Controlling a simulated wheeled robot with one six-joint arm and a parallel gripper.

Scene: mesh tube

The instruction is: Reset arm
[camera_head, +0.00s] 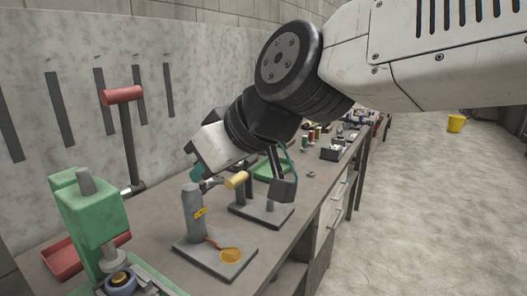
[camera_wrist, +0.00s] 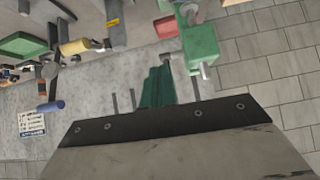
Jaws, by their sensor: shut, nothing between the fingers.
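My arm reaches in from the upper right of the head view and bends down to the left over the workbench (camera_head: 155,215). My gripper (camera_head: 197,174) is partly hidden behind the wrist; a teal part of it shows just above the grey post. In the wrist view my gripper (camera_wrist: 158,76) shows as teal fingers close together, past a dark plate at the bottom. Nothing is held between them.
A green press (camera_head: 92,215) stands at the bench's left. A grey post on a plate (camera_head: 215,258) and a stand with a yellow cylinder (camera_head: 236,180) are close below the wrist. A red-handled lever (camera_head: 122,96) rises near the wall. Open floor (camera_head: 430,190) lies right.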

